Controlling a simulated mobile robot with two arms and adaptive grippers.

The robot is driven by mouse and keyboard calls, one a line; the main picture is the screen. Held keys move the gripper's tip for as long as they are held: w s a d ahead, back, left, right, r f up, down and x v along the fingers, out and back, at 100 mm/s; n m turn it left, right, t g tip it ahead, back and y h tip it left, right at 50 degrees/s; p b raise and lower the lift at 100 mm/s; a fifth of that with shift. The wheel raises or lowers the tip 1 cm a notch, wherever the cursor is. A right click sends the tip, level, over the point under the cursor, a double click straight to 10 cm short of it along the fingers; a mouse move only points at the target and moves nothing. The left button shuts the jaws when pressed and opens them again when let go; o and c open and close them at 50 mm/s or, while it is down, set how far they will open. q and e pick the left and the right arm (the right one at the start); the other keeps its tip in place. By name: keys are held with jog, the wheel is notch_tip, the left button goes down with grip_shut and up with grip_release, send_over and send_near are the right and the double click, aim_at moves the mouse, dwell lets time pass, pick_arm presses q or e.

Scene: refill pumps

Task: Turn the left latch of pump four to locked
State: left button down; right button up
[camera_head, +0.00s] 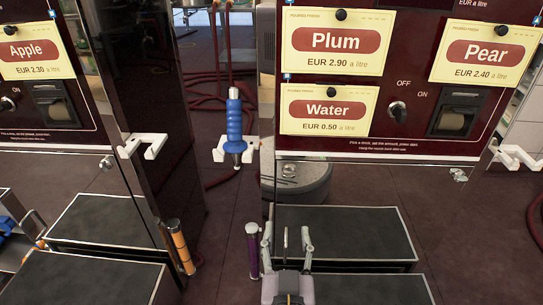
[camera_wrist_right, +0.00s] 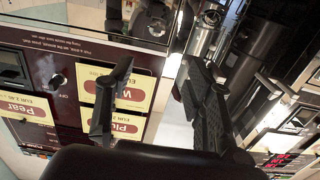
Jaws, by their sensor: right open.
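The dark red pump with the Plum, Pear and Water labels (camera_head: 340,125) stands ahead on the right. A small silver latch (camera_head: 459,174) sits under its panel at the right; I cannot make out one at its lower left. Another silver latch (camera_head: 107,163) sits under the Apple pump (camera_head: 60,118). No pump number is readable. My right gripper (camera_head: 287,238) is open and empty, low in front of the right pump. In the right wrist view its fingers (camera_wrist_right: 158,95) stand apart, with the pump panel upside down behind them. My left gripper is not in view.
A blue nozzle (camera_head: 235,125) hangs on a white holder between the pumps. Dark platforms (camera_head: 345,225) stand low before both pumps. Open floor shows between the pumps.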

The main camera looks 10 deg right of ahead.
send_near(289, 177)
jog(key=x, duration=0.9)
jog(key=shift+p, duration=0.35)
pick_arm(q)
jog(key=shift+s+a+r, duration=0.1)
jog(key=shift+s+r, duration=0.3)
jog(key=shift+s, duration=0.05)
pick_arm(e)
grip_shut()
